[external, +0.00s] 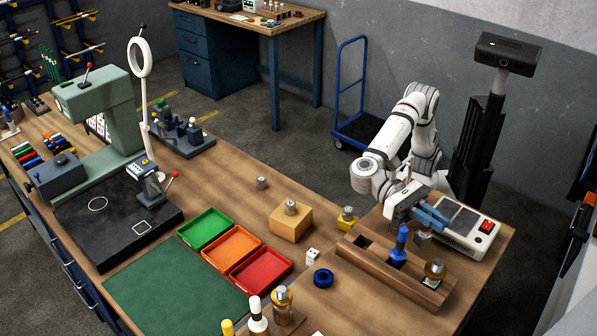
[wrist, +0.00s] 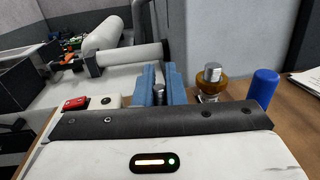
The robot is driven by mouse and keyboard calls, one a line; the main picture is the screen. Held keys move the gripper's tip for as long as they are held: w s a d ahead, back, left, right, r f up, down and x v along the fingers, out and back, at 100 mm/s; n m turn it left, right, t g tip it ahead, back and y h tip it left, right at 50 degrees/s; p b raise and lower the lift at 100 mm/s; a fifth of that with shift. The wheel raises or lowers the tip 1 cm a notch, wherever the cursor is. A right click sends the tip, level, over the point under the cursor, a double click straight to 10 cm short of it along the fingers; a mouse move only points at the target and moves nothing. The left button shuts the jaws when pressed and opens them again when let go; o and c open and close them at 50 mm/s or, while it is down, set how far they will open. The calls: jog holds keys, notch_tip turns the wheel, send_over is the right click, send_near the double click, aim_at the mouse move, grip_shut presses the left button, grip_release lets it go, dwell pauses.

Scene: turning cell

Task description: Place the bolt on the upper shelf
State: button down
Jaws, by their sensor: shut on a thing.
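My gripper (external: 434,217) has its blue fingers over the right end of the bench, beside a white instrument. In the wrist view the fingers (wrist: 160,84) are closed around a small grey metal piece (wrist: 158,92), which looks like the bolt. Only its top shows there. I cannot pick out an upper shelf with certainty in either view.
The white instrument (external: 462,228) with a red switch stands close by. A wooden block (external: 290,222) and coloured trays (external: 232,246) lie left. A wall rack (external: 62,40) stands far left.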

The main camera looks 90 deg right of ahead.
aim_at(431, 231)
jog(key=shift+f, duration=1.65)
jog(key=shift+f, duration=0.1)
jog(key=c, duration=1.5)
grip_release()
